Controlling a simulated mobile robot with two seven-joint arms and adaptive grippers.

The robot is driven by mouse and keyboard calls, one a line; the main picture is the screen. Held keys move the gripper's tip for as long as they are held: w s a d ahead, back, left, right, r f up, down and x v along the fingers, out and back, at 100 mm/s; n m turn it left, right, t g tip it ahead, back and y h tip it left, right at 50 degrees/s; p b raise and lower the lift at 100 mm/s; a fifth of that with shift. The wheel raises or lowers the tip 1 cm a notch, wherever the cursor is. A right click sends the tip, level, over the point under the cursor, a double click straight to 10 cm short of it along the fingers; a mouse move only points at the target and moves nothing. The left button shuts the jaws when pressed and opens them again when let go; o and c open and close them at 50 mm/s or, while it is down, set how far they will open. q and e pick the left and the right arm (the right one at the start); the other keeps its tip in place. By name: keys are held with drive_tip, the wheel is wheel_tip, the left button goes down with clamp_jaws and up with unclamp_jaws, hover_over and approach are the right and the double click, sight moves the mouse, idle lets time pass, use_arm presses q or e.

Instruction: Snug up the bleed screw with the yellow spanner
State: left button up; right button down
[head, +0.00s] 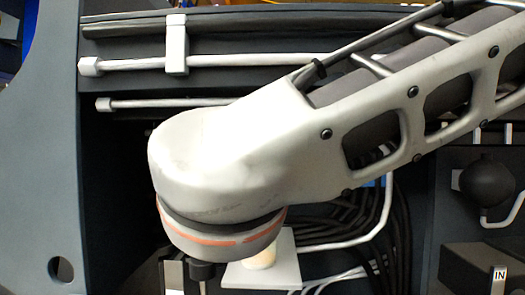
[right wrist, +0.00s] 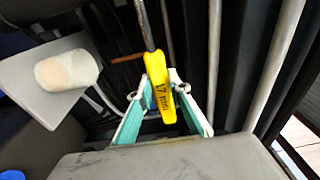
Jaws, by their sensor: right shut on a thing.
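The yellow spanner (right wrist: 160,90), marked 17 mm, is between the teal-and-white fingers of my right gripper (right wrist: 159,82) in the right wrist view. The gripper is shut on its yellow handle, and the metal shank runs up out of the top of the picture. The spanner's working end is out of view. I cannot make out the bleed screw in either view. In the head view my right arm covers the middle and hides its gripper and the spanner. My left gripper is in neither view.
A pale plate with a cream cylinder (right wrist: 68,70) is left of the spanner; the cylinder also shows below my wrist in the head view (head: 263,259). Dark hoses (head: 402,235) and metal pipes (head: 130,64) run nearby. A black ball (head: 487,182) is at right.

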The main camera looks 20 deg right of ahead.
drive_tip(key=shift+w+f+m, duration=0.25)
drive_tip(key=shift+f+m, duration=0.05)
drive_tip(key=shift+f, duration=0.45)
drive_tip(key=shift+d+r, duration=0.1)
drive_tip(key=shift+r, duration=0.3)
use_arm(q)
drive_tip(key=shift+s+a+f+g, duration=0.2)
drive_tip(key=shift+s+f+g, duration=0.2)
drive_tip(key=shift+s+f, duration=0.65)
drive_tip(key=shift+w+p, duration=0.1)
drive_tip(key=shift+p, duration=0.2)
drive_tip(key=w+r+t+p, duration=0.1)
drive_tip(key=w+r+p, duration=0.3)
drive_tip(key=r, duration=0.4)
drive_tip(key=shift+p, duration=0.5)
use_arm(e)
drive_tip(key=d+v, duration=0.1)
drive_tip(key=v, duration=1)
drive_tip(key=shift+s+r, duration=0.25)
